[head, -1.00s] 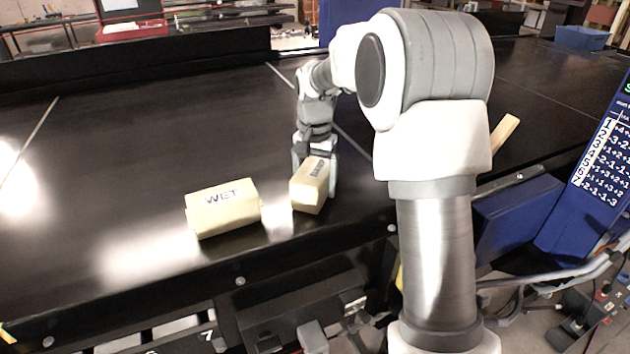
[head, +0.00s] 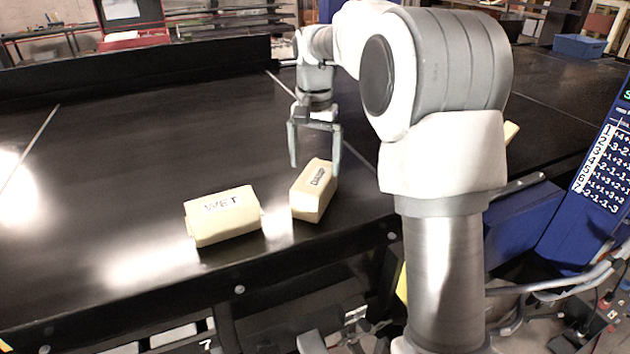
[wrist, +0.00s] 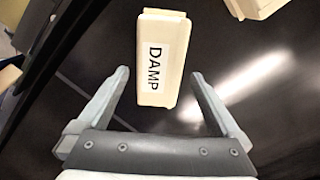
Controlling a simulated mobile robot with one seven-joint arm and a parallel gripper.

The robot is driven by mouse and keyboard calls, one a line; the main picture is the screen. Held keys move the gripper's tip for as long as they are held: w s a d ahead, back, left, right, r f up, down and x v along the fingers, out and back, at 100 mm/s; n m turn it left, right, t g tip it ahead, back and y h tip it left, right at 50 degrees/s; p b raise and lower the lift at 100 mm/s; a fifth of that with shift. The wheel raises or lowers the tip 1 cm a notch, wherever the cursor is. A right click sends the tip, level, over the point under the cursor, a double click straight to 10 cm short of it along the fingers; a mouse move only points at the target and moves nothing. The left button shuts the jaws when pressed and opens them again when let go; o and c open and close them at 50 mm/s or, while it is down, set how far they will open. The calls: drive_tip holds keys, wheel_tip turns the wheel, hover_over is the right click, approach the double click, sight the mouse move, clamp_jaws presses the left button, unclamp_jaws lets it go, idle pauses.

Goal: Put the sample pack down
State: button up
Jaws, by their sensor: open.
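The cream sample pack labelled DAMP (head: 313,192) rests on the black conveyor near its front edge. My gripper (head: 315,158) is open and empty, with its fingers raised just above and behind the pack. In the wrist view, the DAMP pack (wrist: 159,58) lies ahead of the open fingertips (wrist: 160,80), between their lines and apart from both. A second cream pack labelled WET (head: 223,215) lies to the left of the DAMP pack, with a gap between them. Part of the WET pack shows at the top right of the wrist view (wrist: 254,8).
The black conveyor belt (head: 130,150) is bare to the left and behind the packs. A blue panel with a number list (head: 592,190) stands at the right. A red case (head: 134,38) sits beyond the conveyor's back wall. Another cream piece is mostly hidden behind my arm.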

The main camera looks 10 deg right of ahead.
sight(315, 177)
wheel_tip(315, 177, up, 4)
drive_tip(key=shift+s+r, duration=0.1)
drive_tip(key=shift+s, duration=0.05)
drive_tip(key=s+r+n+t, duration=0.2)
drive_tip(key=s, duration=0.6)
drive_tip(key=s+r+n+t, duration=0.1)
drive_tip(key=s+r+n, duration=0.15)
drive_tip(key=s, duration=0.55)
drive_tip(key=s+f+n+t+b, duration=0.2)
drive_tip(key=s+f, duration=0.7)
drive_tip(key=s, duration=0.4)
drive_tip(key=shift+t+b, duration=0.3)
